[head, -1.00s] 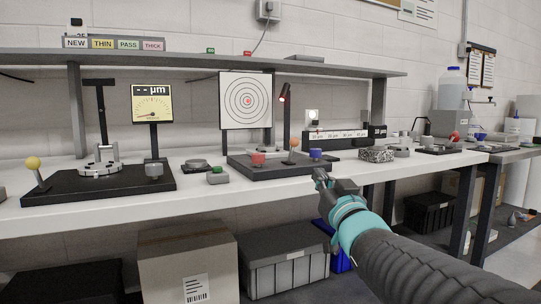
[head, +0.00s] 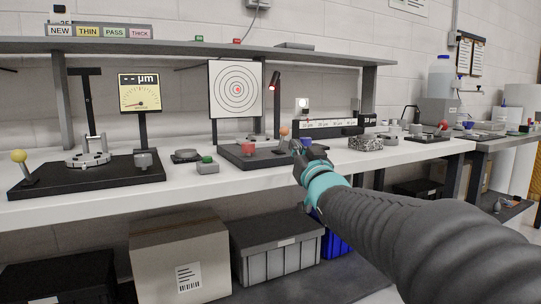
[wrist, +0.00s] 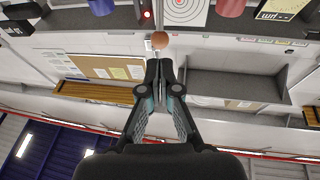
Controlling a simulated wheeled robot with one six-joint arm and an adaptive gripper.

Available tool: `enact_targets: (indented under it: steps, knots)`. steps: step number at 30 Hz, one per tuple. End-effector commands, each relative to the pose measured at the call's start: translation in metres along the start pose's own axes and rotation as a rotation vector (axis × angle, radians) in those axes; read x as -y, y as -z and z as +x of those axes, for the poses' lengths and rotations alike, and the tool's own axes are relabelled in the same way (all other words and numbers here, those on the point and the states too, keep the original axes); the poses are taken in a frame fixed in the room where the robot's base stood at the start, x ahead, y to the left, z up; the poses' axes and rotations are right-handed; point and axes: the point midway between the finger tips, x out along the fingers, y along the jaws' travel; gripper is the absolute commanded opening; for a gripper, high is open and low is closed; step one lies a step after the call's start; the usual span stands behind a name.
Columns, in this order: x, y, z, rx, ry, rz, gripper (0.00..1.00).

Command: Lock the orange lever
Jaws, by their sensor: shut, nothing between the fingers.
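The orange lever's round knob (head: 283,131) stands on its short stem on the black mirror fixture base (head: 232,154), in front of the target card. The knob also shows in the wrist view (wrist: 160,40), just beyond my fingertips. My gripper (head: 297,146) is at the right end of the fixture, close to the lever in the picture. In the wrist view its fingers (wrist: 160,64) are together with nothing between them. I cannot tell whether they touch the knob. My gripper and arm hide part of the fixture's right side.
A red knob (head: 249,148) and a blue knob (head: 307,142) flank the lever. The target card (head: 236,103) stands behind. A yellow-knobbed lever (head: 19,156) is on another base at left. A speckled block (head: 366,143) lies to the right. The bench front is clear.

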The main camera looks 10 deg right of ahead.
Motion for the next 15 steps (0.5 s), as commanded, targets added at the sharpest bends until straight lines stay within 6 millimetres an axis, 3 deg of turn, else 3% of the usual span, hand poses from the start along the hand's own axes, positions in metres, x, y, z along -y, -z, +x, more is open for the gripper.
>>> enact_targets:
  steps: [6,15]
  knots:
    - [0.000,0.001,0.037,0.001,0.000,0.001,0.00]
    - [0.000,0.000,0.057,0.000,0.000,-0.001,0.00]
